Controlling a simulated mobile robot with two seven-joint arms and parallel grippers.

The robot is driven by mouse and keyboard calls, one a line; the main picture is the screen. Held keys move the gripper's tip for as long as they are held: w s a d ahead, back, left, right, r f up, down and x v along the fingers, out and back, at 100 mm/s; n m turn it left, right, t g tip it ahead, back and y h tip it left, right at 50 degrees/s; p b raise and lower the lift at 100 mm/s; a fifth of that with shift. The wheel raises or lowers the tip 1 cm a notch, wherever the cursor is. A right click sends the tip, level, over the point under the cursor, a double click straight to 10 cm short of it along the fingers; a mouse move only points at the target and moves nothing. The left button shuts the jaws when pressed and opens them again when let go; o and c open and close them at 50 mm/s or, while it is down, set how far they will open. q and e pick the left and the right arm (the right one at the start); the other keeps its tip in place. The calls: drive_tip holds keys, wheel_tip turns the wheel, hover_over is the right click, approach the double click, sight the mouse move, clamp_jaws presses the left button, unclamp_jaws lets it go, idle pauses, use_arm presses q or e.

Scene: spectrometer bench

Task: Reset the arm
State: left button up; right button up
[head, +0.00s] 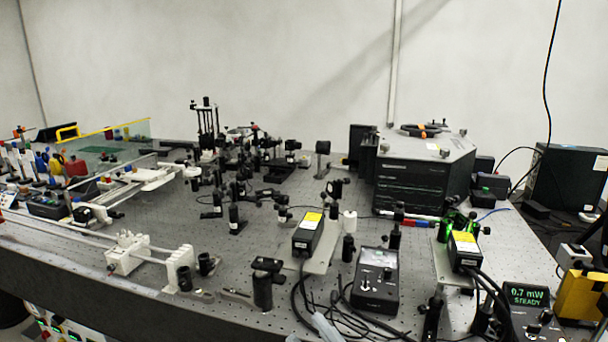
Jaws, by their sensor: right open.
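My right gripper (326,328) shows only as a small pale piece at the bottom edge, just right of the middle. It is open, and nothing shows between its fingers. Most of it and its arm are cut off below the picture. It is in front of the bench's near edge, close to black cables. My left gripper and arm are not in view.
The perforated optical bench (190,240) is crowded with posts and mounts. A black laser box (308,233), a handheld meter (377,280), a dark spectrometer housing (425,165) and a green-lit display (526,296) stand on it. Loose cables (300,300) hang near the front.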

drive_tip(key=s+d+f+m+g+h, duration=0.25)
drive_tip(key=d+f+m+h, duration=0.65)
drive_tip(key=f, duration=0.6)
drive_tip(key=s+d+f+m+g+h, duration=0.3)
drive_tip(key=s+d+f, duration=0.6)
drive_tip(key=s+f, duration=0.3)
drive_tip(key=shift+s+d+m+g, duration=0.4)
drive_tip(key=shift+m+g, duration=0.45)
drive_tip(key=shift+m, duration=0.35)
